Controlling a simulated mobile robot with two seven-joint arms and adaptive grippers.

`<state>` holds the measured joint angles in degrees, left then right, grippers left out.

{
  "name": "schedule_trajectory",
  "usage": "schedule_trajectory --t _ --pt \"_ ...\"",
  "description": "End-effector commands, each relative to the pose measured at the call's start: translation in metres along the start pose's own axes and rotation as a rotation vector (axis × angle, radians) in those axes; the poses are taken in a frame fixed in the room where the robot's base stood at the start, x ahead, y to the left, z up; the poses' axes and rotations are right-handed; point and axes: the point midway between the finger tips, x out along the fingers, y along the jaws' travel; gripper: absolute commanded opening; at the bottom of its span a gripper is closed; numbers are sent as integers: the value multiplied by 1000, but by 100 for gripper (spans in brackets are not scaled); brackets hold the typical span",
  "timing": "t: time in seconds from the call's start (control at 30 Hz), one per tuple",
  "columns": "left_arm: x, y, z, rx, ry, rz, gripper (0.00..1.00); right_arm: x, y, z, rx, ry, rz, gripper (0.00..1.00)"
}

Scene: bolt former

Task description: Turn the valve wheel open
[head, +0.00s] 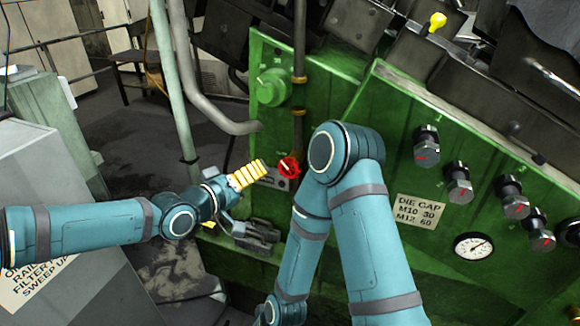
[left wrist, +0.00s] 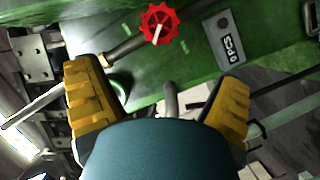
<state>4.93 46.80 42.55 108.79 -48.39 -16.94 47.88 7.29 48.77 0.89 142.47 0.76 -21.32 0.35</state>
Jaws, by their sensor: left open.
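The valve wheel (head: 289,167) is small, red and notched, on a pipe at the front of the green machine. In the left wrist view the wheel (left wrist: 160,24) is at the top middle, with a pale mark on its face. My left gripper (head: 247,175) has yellow ribbed pads and is just left of the wheel in the head view, apart from it. In the left wrist view the two fingers of the left gripper (left wrist: 160,78) are spread wide, and the wheel lies beyond them. My right arm crosses the middle of the head view. Its gripper is not visible.
The green machine (head: 345,108) carries black knobs (head: 427,146), a gauge (head: 473,246) and a "DIE CAP" label (head: 419,212). A vertical pipe (head: 299,60) runs down to the wheel. A grey cabinet (head: 40,175) stands at left. Dark floor (head: 140,145) lies between them.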

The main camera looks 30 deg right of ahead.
Motion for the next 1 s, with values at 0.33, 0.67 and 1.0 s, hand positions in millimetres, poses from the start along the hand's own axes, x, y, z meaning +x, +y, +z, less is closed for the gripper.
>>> schedule_trajectory --t 0.33,0.67,1.0 --pt "27 4 6 -69 -18 -7 93 2 1 1 0 -2 0 47" --pt "92 3 6 -68 -15 -6 93 3 1 2 -1 -4 0 47" --pt "132 2 6 -66 -14 -8 93 2 1 1 -1 -2 0 47"
